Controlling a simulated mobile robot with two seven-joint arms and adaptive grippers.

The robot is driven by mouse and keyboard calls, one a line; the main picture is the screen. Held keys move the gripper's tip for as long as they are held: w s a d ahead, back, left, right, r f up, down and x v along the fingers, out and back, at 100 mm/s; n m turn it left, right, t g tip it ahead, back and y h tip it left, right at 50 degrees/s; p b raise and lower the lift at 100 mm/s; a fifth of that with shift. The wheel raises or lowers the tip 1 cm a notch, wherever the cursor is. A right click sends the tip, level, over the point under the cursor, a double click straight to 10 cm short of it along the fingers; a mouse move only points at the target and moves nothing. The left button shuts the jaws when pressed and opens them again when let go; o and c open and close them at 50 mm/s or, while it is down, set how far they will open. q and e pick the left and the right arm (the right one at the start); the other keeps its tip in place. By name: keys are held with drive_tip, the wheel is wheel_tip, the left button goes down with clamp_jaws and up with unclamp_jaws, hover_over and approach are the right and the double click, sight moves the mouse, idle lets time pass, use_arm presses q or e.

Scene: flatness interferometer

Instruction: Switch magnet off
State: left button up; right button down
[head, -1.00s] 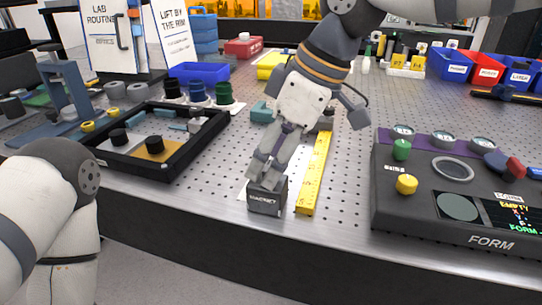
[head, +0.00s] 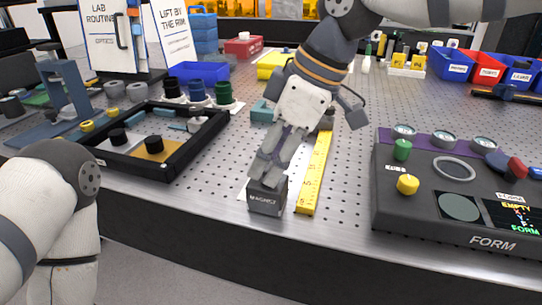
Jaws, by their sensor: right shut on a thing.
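The magnet (head: 266,202) is a dark grey block with a "MAGNET" label on its front face. It stands on the perforated metal table near the front edge. My right gripper (head: 267,175) reaches down from above, with its fingers shut at the top of the magnet. The part between the fingertips is hidden, so the switch itself does not show clearly. My left arm is at the lower left, and its gripper is out of view.
A yellow ruler (head: 315,172) lies just right of the magnet. The FORM console (head: 440,217) stands farther right. A black-rimmed tray (head: 165,172) with small parts is to the left. Blue and red bins (head: 487,68) are at the back right.

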drive_tip(key=n+g, duration=0.1)
drive_tip(key=n, duration=0.3)
drive_tip(key=shift+w+f+g+b, duration=0.15)
drive_tip(key=shift+g+b, duration=0.25)
drive_tip(key=n, duration=0.2)
drive_tip(key=n+g+b, duration=0.1)
drive_tip(key=n, duration=0.1)
drive_tip(key=shift+w+n+g, duration=0.15)
drive_tip(key=shift+n+g, duration=0.15)
drive_tip(key=shift+n, duration=0.1)
drive_tip(key=n, duration=0.2)
drive_tip(key=n+g+h+b, duration=0.1)
drive_tip(key=n, duration=0.1)
drive_tip(key=shift+a+h, duration=0.15)
drive_tip(key=shift+h, duration=0.15)
use_arm(q)
drive_tip(key=s+f+g, duration=0.1)
drive_tip(key=s+f, duration=0.3)
drive_tip(key=shift+s+f+g, duration=0.15)
drive_tip(key=shift+g, duration=0.25)
use_arm(e)
drive_tip(key=shift+n+g+h, duration=0.4)
drive_tip(key=shift+n+h, duration=0.1)
drive_tip(key=shift+n, duration=1)
use_arm(q)
drive_tip(key=shift+s, duration=0.1)
use_arm(e)
drive_tip(key=shift+r+n, duration=0.2)
drive_tip(key=shift+n, duration=0.2)
